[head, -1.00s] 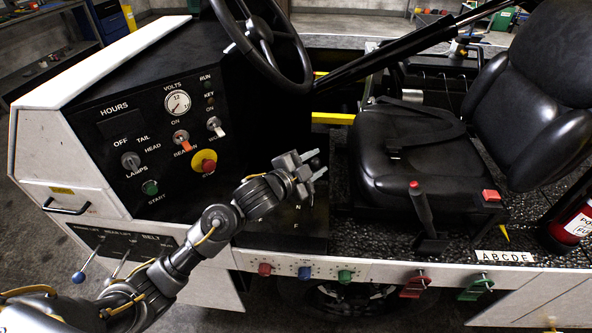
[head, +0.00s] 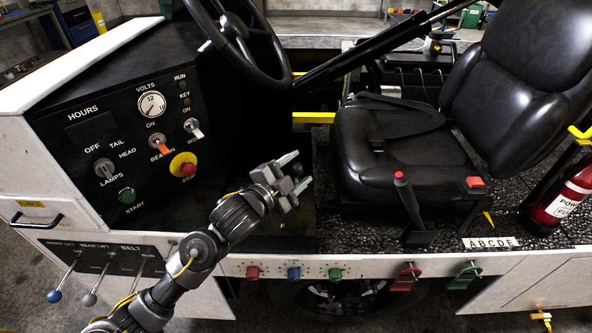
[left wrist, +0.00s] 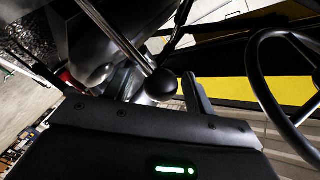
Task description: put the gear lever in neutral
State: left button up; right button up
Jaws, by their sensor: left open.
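The gear lever shows best in the left wrist view, as a pale metal rod with a black ball knob (left wrist: 160,85). In the head view its dark knob (head: 298,170) is small and partly hidden by my left gripper (head: 296,172). My left gripper is open, with a finger on either side of the knob. I cannot tell whether a finger touches it. A dark gear plate (head: 285,238) lies below the gripper; its letter F shows and the other marks are hidden by my gripper. My right gripper is not in view.
The steering wheel (head: 240,45) is above and behind the gripper. The black seat (head: 395,145) and a lever with a red button (head: 408,205) stand to the right. The switch panel (head: 100,150) is at left. Coloured knobs (head: 293,273) line the front edge below.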

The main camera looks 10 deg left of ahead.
pick_arm(q)
jog(key=f+b+v, duration=0.1)
jog(key=v, duration=0.9)
jog(key=shift+s+a+r, duration=0.3)
jog(key=shift+s+r, duration=0.05)
jog(key=shift+r, duration=0.2)
